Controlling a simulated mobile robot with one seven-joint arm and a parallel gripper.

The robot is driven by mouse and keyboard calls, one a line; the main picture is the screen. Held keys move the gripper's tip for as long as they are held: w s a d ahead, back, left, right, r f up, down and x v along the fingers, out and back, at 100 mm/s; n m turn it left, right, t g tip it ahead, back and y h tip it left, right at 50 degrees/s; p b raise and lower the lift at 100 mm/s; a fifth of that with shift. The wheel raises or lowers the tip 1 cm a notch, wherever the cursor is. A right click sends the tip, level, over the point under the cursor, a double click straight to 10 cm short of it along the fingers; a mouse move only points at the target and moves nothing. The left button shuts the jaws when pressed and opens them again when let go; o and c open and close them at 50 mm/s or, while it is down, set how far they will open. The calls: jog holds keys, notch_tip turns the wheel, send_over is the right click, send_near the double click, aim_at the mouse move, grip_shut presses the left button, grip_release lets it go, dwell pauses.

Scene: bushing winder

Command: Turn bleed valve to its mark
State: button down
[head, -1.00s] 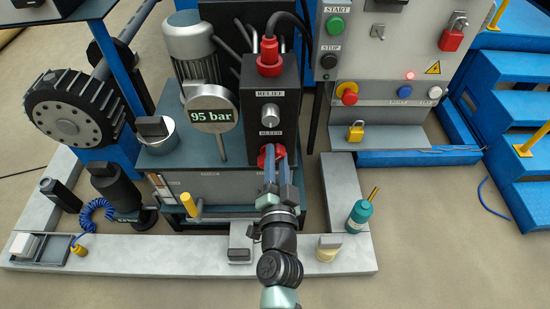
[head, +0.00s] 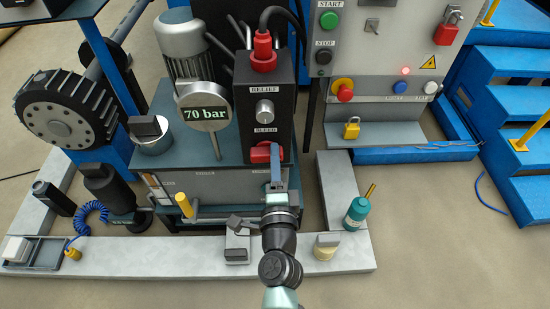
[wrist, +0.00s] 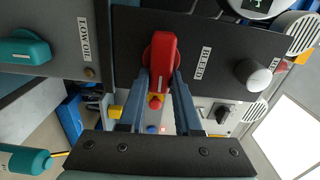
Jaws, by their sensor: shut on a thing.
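The red bleed valve handle (head: 262,153) sits on the black valve block (head: 282,105), under the BLEED label. In the wrist view the red handle (wrist: 162,62) lies between the two fingers of my gripper (wrist: 158,85), which is shut on it. In the head view my gripper (head: 276,165) reaches the handle from below and hides part of it. The round gauge (head: 205,108) beside the block reads 70 bar. A mark for the valve cannot be made out.
The silver relief knob (head: 264,109) is just above the bleed valve. A red plug (head: 264,52) with a cable tops the block. The control panel (head: 385,70) stands to the right. A teal bottle (head: 357,213) and a yellow-handled lever (head: 185,205) stand nearby.

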jog(key=shift+f+m, duration=0.15)
jog(key=shift+m, duration=0.15)
dwell(0.4)
jog(key=c, duration=0.6)
grip_release()
jog(key=shift+s, duration=0.1)
jog(key=s+b, duration=0.2)
jog(key=s, duration=1.1)
jog(key=shift+w, duration=0.1)
